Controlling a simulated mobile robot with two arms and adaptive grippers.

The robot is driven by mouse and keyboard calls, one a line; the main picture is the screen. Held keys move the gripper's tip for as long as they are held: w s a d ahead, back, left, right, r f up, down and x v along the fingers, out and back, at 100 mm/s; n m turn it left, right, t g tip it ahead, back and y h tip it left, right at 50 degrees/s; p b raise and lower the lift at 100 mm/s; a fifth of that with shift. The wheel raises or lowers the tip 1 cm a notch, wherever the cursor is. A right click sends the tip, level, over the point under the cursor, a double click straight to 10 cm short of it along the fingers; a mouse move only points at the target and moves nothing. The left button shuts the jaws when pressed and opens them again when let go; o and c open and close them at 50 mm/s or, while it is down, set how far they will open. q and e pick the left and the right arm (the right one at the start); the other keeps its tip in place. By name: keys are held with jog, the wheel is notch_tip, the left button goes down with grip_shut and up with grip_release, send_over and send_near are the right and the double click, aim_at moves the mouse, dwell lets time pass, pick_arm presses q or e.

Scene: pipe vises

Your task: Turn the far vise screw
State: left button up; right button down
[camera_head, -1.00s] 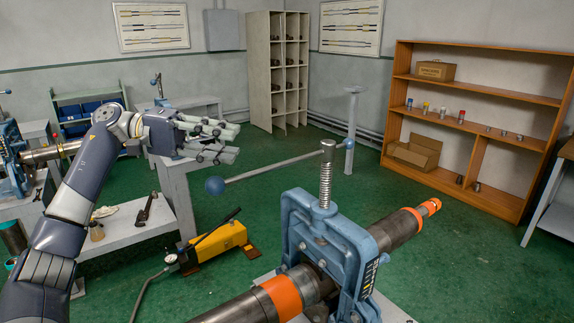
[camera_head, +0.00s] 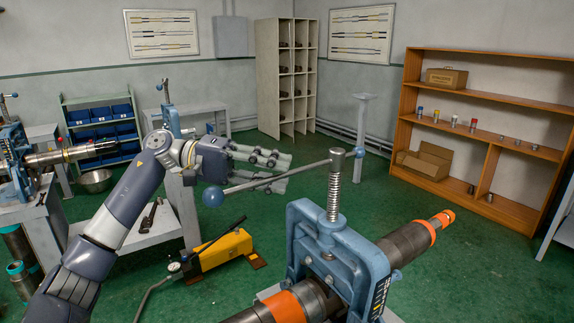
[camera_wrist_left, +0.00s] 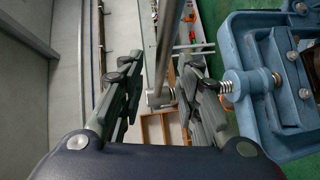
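A blue pipe vise (camera_head: 362,262) stands in front of me, with a steel pipe (camera_head: 408,242) running through it. Its threaded screw (camera_head: 333,190) rises upright, topped by a sideways handle bar (camera_head: 270,178) with a blue ball (camera_head: 213,196) on its left end. My left gripper (camera_head: 288,172) is open around the level of the bar, fingers pointing right towards the screw top. In the left wrist view the bar (camera_wrist_left: 169,45) passes between the parted fingers, and the vise (camera_wrist_left: 268,75) lies to the right. I cannot tell whether a finger touches the bar. My right gripper is out of view.
A yellow pump (camera_head: 225,250) with a hose is on the green floor below my left arm. A grey workbench (camera_head: 150,235) and another vise (camera_head: 15,160) with a pipe are at the left. A wooden shelf (camera_head: 490,95) stands at the back right.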

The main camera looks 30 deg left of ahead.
pick_arm(q)
jog(key=shift+p+x, duration=0.35)
jog(key=shift+x, duration=0.65)
jog(key=shift+w+d, duration=0.15)
jog(key=shift+d, duration=0.15)
jog(key=shift+f, duration=0.1)
grip_shut()
